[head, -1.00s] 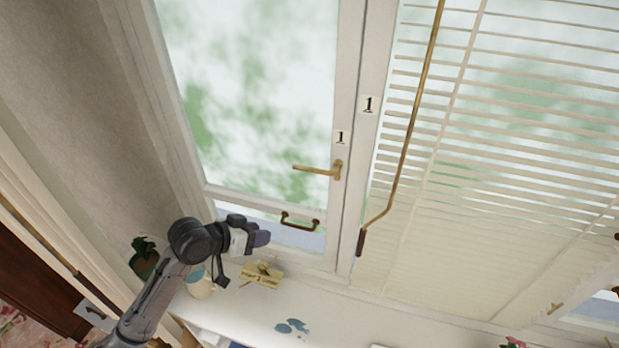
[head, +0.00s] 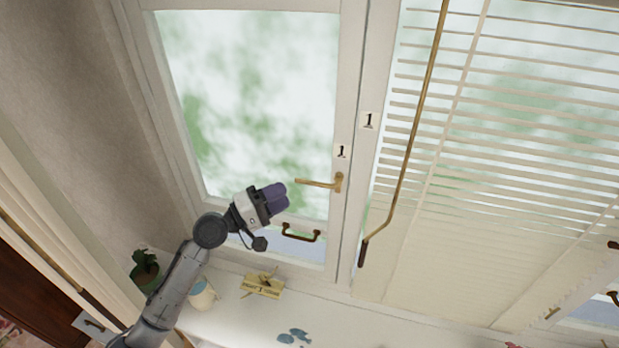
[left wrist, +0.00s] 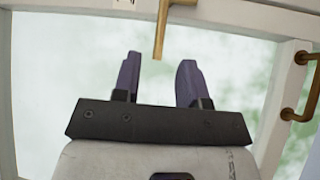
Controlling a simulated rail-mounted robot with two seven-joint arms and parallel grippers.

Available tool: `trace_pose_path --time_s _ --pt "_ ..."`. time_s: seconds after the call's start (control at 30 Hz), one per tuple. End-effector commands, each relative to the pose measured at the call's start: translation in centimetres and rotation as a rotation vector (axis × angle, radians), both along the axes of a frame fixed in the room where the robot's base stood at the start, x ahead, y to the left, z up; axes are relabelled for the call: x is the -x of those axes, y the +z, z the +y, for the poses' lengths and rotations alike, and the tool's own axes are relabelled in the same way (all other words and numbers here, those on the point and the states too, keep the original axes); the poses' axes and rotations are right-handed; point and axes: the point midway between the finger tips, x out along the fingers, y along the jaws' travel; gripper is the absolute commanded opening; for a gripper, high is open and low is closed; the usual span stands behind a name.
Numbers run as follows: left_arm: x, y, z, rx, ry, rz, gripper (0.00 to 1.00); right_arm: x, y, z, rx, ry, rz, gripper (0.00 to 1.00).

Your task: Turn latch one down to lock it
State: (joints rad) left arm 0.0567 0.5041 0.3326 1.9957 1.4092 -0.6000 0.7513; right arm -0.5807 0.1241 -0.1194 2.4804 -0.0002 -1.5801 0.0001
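Latch one is a brass lever (head: 320,184) on the window's right stile, below a label "1" (head: 341,151). The lever lies about level and points left. My left gripper (head: 276,198) is just left of and slightly below the lever's free end, apart from it as far as I can tell. In the left wrist view the brass lever (left wrist: 162,28) comes in from the top, and its tip lines up with the gap between the two purple fingers (left wrist: 160,62). The fingers are spread with nothing held. My right gripper is not in view.
A dark pull handle (head: 301,233) is on the window's bottom rail, close below the gripper. A brass rod (head: 408,150) hangs before blinds at right. The sill below holds a potted plant (head: 145,270), a mug (head: 202,295) and a small wooden sign (head: 263,286).

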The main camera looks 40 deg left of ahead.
Motion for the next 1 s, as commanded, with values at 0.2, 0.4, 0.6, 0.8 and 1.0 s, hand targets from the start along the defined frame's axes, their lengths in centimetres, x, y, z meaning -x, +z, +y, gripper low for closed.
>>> trace_pose_path --time_s 0.2,0.4,0.6,0.8,1.0 --pt "-3.7 0.9 -1.5 0.003 -0.001 -0.001 0.39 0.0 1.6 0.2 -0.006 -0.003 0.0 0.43" --pt "-6.1 1.2 -2.4 0.001 0.001 -0.001 0.39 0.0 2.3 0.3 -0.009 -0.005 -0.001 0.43" --pt "-7.3 1.2 -2.9 0.0 0.0 0.0 0.39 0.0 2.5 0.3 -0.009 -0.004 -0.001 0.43" --pt "-7.6 1.2 -3.0 -0.001 0.0 0.0 0.39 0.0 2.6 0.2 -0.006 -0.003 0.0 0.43" --pt "-7.6 1.2 -3.0 -0.001 0.0 0.001 0.38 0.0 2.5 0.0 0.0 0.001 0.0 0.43"
